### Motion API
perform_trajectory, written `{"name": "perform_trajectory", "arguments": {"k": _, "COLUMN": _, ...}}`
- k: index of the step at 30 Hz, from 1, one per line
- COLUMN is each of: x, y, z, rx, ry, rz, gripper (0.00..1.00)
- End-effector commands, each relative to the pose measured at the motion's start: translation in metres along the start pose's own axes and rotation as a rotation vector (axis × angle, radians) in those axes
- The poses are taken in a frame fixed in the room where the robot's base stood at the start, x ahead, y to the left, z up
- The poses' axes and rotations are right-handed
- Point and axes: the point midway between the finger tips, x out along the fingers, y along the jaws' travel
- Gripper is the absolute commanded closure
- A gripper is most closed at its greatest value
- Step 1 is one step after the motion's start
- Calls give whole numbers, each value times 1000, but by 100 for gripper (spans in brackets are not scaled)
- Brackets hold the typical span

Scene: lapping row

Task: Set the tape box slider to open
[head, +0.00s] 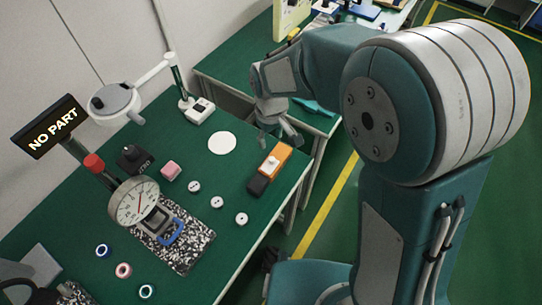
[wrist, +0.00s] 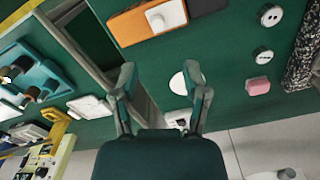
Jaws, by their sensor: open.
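The tape box (head: 281,157) is a long block, orange on its far part and black on its near part, at the right edge of the green table. In the wrist view the box (wrist: 130,27) lies along the top edge, with the knob (wrist: 165,15) near the black part. No slider marking is readable. My gripper (head: 279,140) is open and empty, beyond the box in the head view. In the wrist view its fingers (wrist: 160,84) are spread apart, below the box and not touching it.
A white disc (head: 222,144) lies left of the box. A gap separates this table from the table behind.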

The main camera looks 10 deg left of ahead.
Motion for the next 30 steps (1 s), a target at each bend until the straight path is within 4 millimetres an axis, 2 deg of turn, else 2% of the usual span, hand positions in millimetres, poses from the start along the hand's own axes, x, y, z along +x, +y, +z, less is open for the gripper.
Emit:
{"name": "perform_trajectory", "arguments": {"k": 9, "x": 58, "y": 0, "z": 2, "rx": 3, "ry": -6, "rz": -2, "gripper": 41}}
{"name": "perform_trajectory", "arguments": {"k": 15, "x": 88, "y": 0, "z": 1, "rx": 3, "ry": -5, "rz": -1, "gripper": 41}}
{"name": "perform_trajectory", "arguments": {"k": 20, "x": 97, "y": 0, "z": 2, "rx": 3, "ry": -2, "rz": -1, "gripper": 41}}
{"name": "perform_trajectory", "arguments": {"k": 27, "x": 98, "y": 1, "z": 2, "rx": 4, "ry": 0, "rz": -1, "gripper": 41}}
{"name": "perform_trajectory", "arguments": {"k": 28, "x": 98, "y": 1, "z": 2, "rx": 4, "ry": 0, "rz": -1, "gripper": 46}}
{"name": "perform_trajectory", "arguments": {"k": 29, "x": 98, "y": 1, "z": 2, "rx": 4, "ry": 0, "rz": -1, "gripper": 59}}
{"name": "perform_trajectory", "arguments": {"k": 30, "x": 98, "y": 1, "z": 2, "rx": 4, "ry": 0, "rz": 0, "gripper": 77}}
